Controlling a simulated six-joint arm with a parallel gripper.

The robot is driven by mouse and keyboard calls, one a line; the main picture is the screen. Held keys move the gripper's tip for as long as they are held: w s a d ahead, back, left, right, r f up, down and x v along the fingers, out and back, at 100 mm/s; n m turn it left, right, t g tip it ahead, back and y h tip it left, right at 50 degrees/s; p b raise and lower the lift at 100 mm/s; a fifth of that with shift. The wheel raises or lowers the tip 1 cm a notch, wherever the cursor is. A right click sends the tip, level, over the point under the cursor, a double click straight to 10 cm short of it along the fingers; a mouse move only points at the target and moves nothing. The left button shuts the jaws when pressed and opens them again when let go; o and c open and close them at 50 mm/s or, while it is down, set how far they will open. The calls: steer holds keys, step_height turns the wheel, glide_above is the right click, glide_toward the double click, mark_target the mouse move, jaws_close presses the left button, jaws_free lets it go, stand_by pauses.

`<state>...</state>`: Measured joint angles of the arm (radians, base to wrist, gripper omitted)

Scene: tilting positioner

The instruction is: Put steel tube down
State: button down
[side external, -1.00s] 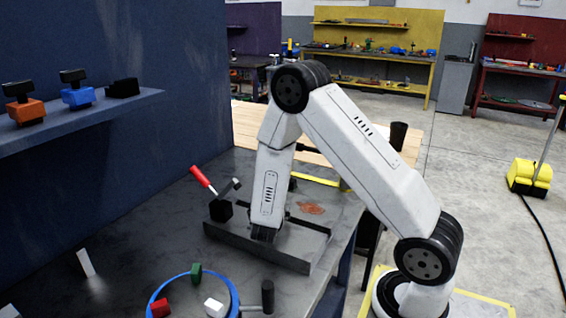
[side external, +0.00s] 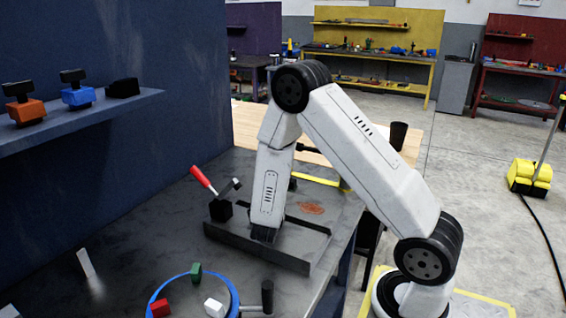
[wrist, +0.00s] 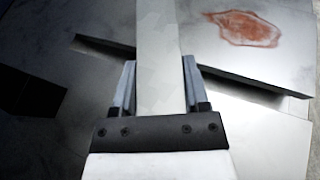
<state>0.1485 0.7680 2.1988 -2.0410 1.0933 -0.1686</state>
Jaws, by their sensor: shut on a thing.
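My gripper (wrist: 159,92) shows in the wrist view with its two fingers on either side of a pale grey steel tube (wrist: 158,45). It is shut on the tube, which runs away from the gripper towards the top of the picture. In the side view my gripper (side external: 264,234) points down into the dark metal tray (side external: 258,250), and my arm and the tray's front wall hide the tube. I cannot tell whether the tube touches the surface beneath it.
A black block with a red-handled lever (side external: 203,180) stands at the tray's left end. A round blue-rimmed table (side external: 236,290) with red, green and white blocks is in front. A shelf (side external: 75,115) is on the left wall.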

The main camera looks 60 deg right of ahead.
steer(key=shift+r, duration=0.2)
steer(key=shift+r, duration=4.85)
steer(key=shift+w, duration=0.1)
steer(key=w+a+r+n+t+y, duration=0.1)
steer(key=w+a+r+n+t, duration=0.1)
steer(key=w+a+r, duration=0.35)
steer(key=w+a+r+n+t+y, duration=0.1)
steer(key=a+n+t+y, duration=0.4)
steer(key=a, duration=0.9)
steer(key=n+y, duration=0.2)
steer(key=n, duration=0.1)
steer(key=shift+a+r+t+y, duration=0.25)
steer(key=shift+r+t+y, duration=0.05)
steer(key=shift+r, duration=0.1)
